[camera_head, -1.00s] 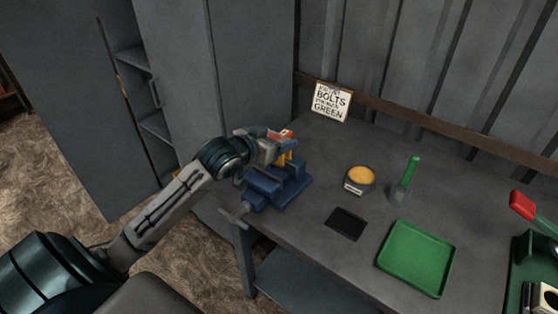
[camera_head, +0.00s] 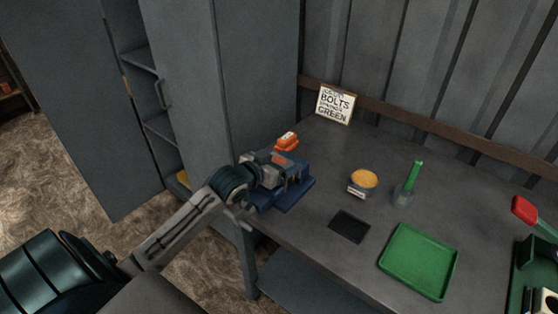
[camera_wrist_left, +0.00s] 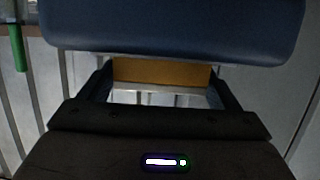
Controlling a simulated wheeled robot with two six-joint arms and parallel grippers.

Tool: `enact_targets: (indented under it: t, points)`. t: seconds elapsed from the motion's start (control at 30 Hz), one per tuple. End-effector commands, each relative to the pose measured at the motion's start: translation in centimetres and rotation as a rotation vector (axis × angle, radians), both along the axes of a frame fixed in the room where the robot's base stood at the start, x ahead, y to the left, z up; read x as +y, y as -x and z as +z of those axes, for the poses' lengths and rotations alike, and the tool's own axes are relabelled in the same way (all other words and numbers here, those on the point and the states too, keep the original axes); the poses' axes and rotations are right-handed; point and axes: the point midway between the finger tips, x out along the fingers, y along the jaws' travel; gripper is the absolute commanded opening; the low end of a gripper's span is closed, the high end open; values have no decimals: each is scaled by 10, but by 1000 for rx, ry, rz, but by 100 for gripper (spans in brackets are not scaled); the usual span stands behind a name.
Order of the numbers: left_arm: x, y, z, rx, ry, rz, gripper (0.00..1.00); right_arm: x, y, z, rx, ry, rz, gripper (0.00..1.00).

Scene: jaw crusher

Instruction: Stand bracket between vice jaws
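My left gripper (camera_head: 289,168) is low over the blue vice (camera_head: 290,196) at the bench's left corner. The wrist view shows its two dark fingers (camera_wrist_left: 162,80) on either side of a yellow-orange piece, the bracket (camera_wrist_left: 160,72). The fingers meet its two ends, and it looks held. A blue vice part (camera_wrist_left: 170,28) is just beyond it. In the head view my gripper hides the bracket and most of the jaws, so I cannot tell how deep the bracket sits between them. My right gripper is in neither view.
A small orange-red object (camera_head: 287,141) shows behind my gripper. Right of the vice are a black pad (camera_head: 349,226), an orange-filled tin (camera_head: 363,183), a green-handled brush (camera_head: 412,180) and a green tray (camera_head: 419,261). A sign (camera_head: 336,104) leans at the back. Cabinets stand left.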

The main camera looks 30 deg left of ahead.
Motion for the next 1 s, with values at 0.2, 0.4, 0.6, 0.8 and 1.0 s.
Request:
enact_targets:
  t: [0.2,0.4,0.6,0.8,1.0]
  points:
    - [0,0,0,0,0,0,94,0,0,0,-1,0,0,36]
    - [1,2,2,1,-1,1,94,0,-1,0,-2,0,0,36]
    - [3,25,8,2,-7,-2,94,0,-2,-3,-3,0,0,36]
    - [5,55,18,2,-8,-3,94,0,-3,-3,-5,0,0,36]
    - [7,80,26,4,-8,-1,94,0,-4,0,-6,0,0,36]
